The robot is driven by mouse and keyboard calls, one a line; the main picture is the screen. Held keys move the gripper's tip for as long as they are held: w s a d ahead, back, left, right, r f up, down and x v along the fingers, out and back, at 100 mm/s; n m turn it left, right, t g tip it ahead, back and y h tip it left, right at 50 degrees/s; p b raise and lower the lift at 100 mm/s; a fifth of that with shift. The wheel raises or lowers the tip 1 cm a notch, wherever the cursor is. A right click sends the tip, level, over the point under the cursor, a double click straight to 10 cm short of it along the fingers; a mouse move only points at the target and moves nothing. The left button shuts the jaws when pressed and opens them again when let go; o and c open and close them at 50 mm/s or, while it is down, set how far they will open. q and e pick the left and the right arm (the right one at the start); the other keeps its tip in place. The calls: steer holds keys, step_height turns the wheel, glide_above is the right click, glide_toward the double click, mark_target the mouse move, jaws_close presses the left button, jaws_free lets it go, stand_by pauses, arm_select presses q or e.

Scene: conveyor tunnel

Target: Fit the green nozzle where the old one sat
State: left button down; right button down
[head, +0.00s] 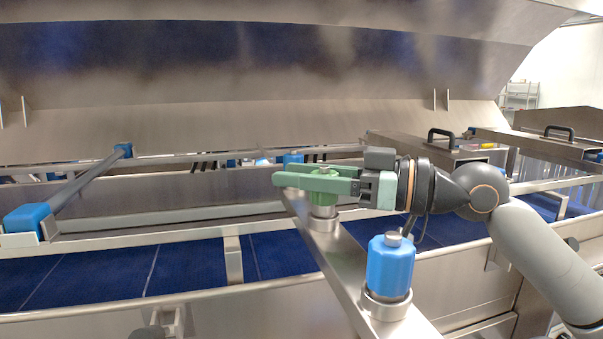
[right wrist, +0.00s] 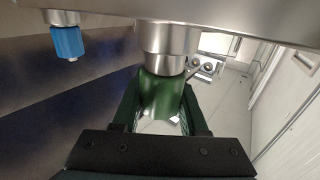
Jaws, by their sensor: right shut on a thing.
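The green nozzle (head: 323,198) is upright at a steel collar (head: 323,219) on the slanted steel bar. My right gripper (head: 300,181) comes in from the right and is shut on it, with its green fingers around the nozzle's upper part. In the right wrist view the green nozzle (right wrist: 160,95) lies between the two dark green fingers, in line with the steel collar (right wrist: 166,50) and meeting it. I cannot tell how deeply it is seated. My left gripper is not in view.
A blue nozzle (head: 390,268) stands in another collar on the near part of the steel bar (head: 343,253). The blue conveyor belt (head: 120,272) runs below. A steel hood (head: 250,75) hangs overhead. A blue-ended rod (head: 85,185) lies at left.

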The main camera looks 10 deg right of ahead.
steer(key=shift+f+b, duration=0.45)
steer(key=shift+f, duration=0.25)
steer(key=shift+c, duration=1.8)
jaws_free()
steer(key=b+v, duration=0.4)
steer(key=v, duration=0.8)
steer(key=shift+d+b, duration=0.25)
steer(key=shift+b, duration=0.05)
steer(key=shift+s, duration=0.1)
